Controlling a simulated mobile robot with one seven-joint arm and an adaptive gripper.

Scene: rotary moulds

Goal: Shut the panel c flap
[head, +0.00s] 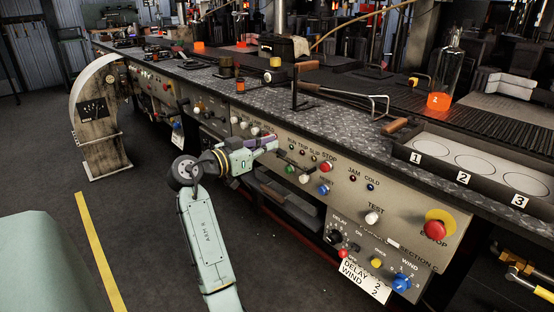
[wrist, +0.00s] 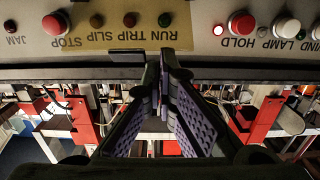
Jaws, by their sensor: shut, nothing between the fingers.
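The panel marked Section C (head: 408,222) is at the right of the grey console front in the head view. My gripper (head: 274,144) is at the console front, left of that panel, beside the RUN TRIP SLIP STOP lamps. In the wrist view my gripper (wrist: 168,62) is shut and empty. Its fingertips are at the lower edge of an upside-down panel (wrist: 200,40) with STOP, HOLD and LAMP labels. Contact there cannot be told.
A red E-STOP button (head: 436,229) and a blue WIND knob (head: 401,282) stick out at the right. A bottle (head: 441,85) with orange contents stands on the console. An iron rod tool (head: 345,97) lies on top. Dark floor (head: 140,220) is open at the left.

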